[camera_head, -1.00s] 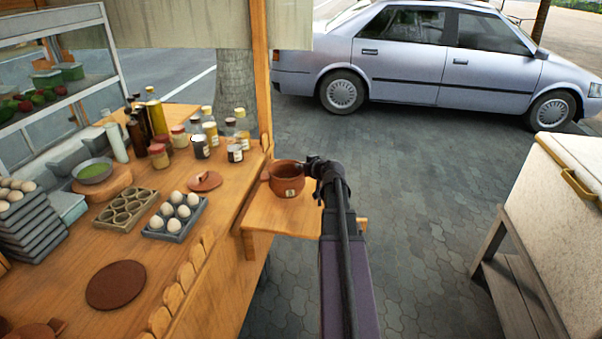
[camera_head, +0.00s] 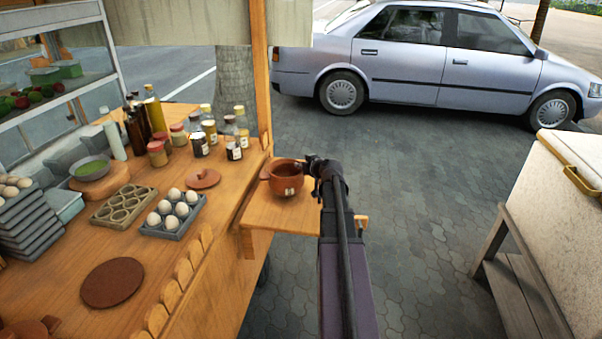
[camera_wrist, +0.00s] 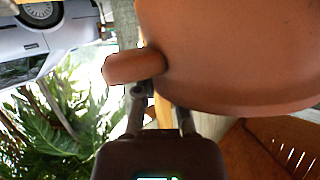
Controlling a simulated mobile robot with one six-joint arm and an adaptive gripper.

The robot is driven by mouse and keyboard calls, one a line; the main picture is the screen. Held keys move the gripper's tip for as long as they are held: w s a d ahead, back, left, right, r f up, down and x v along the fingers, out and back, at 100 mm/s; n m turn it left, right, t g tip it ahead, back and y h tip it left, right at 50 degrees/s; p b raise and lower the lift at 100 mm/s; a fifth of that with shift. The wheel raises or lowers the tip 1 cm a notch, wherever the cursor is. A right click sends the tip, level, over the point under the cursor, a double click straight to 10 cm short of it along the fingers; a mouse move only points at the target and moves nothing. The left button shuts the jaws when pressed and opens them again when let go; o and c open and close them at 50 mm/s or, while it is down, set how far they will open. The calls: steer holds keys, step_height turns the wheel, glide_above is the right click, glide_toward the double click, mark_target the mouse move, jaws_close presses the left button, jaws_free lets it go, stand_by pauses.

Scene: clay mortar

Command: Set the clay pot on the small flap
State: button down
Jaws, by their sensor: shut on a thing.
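The reddish-brown clay pot (camera_head: 286,181) is upright at the inner end of the small wooden flap (camera_head: 262,216), beside the counter edge. I cannot tell whether its base touches the flap. My gripper (camera_head: 312,166) is at the pot's right side, shut on its stub handle. In the wrist view the pot (camera_wrist: 235,60) fills the upper right, and its handle (camera_wrist: 130,68) sits at the tips of my gripper (camera_wrist: 150,95). The round clay lid (camera_head: 204,178) lies on the counter to the left. My arm hides part of the flap.
A wooden post (camera_head: 262,80) rises just behind the pot. Bottles and jars (camera_head: 198,143), an egg tray (camera_head: 172,215) and a brown round mat (camera_head: 112,283) are on the counter (camera_head: 190,240). A white-topped bench (camera_head: 570,220) stands right, with open paving between.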

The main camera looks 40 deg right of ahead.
steer(key=shift+f+b, duration=0.45)
steer(key=shift+f, duration=0.3)
steer(key=c, duration=0.7)
jaws_free()
steer(key=shift+c, duration=0.2)
steer(key=shift+s+r, duration=0.15)
steer(key=shift+s, duration=0.05)
steer(key=p+v, duration=0.4)
steer(key=v, duration=0.7)
steer(key=shift+s+p, duration=0.25)
steer(key=shift+p, duration=0.05)
steer(key=shift+a, duration=0.2)
